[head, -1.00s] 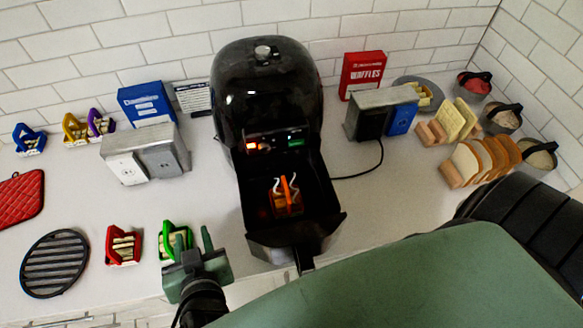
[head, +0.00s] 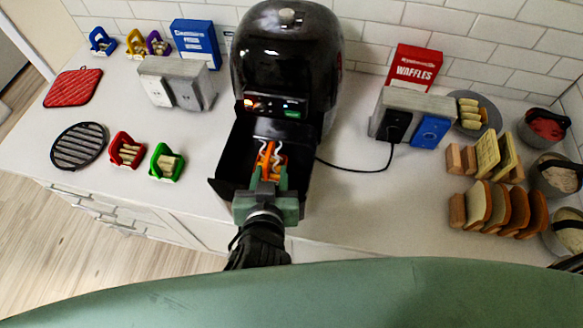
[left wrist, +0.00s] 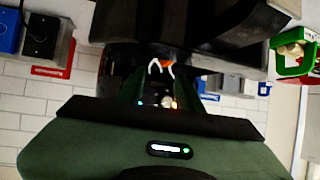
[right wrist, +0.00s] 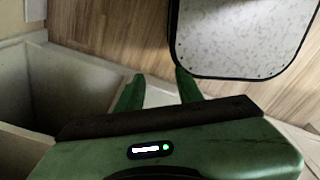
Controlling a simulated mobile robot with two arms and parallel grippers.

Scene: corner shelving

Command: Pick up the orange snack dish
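The orange snack dish (head: 270,158) sits inside the pulled-out drawer of the black air fryer (head: 285,60), with white steam-like wisps above it. My left gripper (head: 269,180) is over the front of the drawer, its fingers apart and pointing at the dish's near side. In the left wrist view, a small orange part of the dish (left wrist: 161,63) shows between and beyond the open fingertips (left wrist: 162,85); contact cannot be told. My right gripper (right wrist: 158,88) is open and empty, low above the floor, and out of the head view.
A green dish (head: 167,163) and a red dish (head: 127,150) stand left of the drawer, near a round black grate (head: 79,146). A grey outlet box (head: 425,103) with a plugged-in cord and bread racks (head: 500,207) stand right. Counter between drawer and racks is mostly clear.

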